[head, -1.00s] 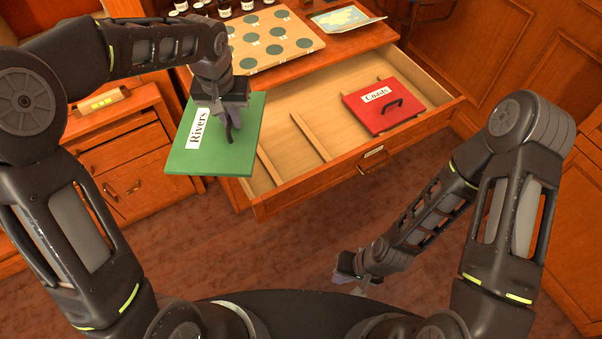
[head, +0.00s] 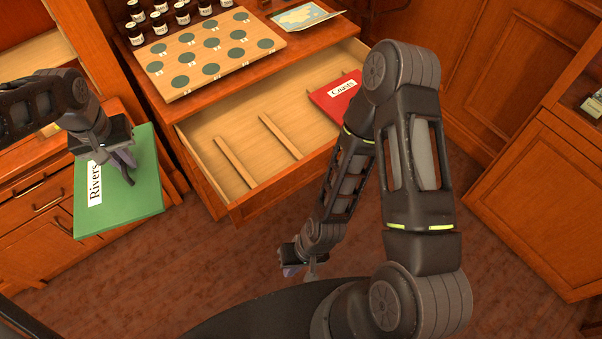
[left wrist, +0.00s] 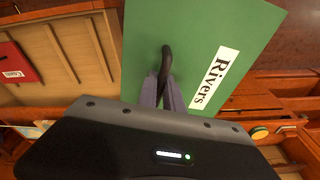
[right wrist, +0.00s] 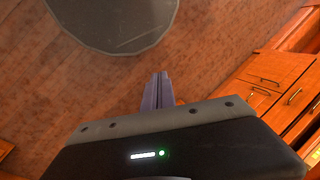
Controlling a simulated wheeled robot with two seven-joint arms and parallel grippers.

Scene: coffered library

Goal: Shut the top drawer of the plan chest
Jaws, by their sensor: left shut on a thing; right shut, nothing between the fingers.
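The plan chest's top drawer (head: 222,128) stands pulled out. A red folder labelled Coasts (head: 330,102) lies in its right part, partly hidden by my right arm; the rest of the visible drawer floor is bare between wooden dividers. My left gripper (head: 122,160) is shut on the dark handle of a green folder labelled Rivers (head: 145,195), held to the left of the drawer. The green folder fills the middle of the left wrist view (left wrist: 200,40). My right gripper (head: 290,270) is shut and empty, low over the floor in front of the chest.
A board with green discs (head: 210,55), several dark bottles (head: 160,22) and a small map (head: 300,16) are on the chest top. A wooden cabinet with drawers (head: 35,200) stands at the left. Another cabinet (head: 545,200) stands at the right. The floor between is clear.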

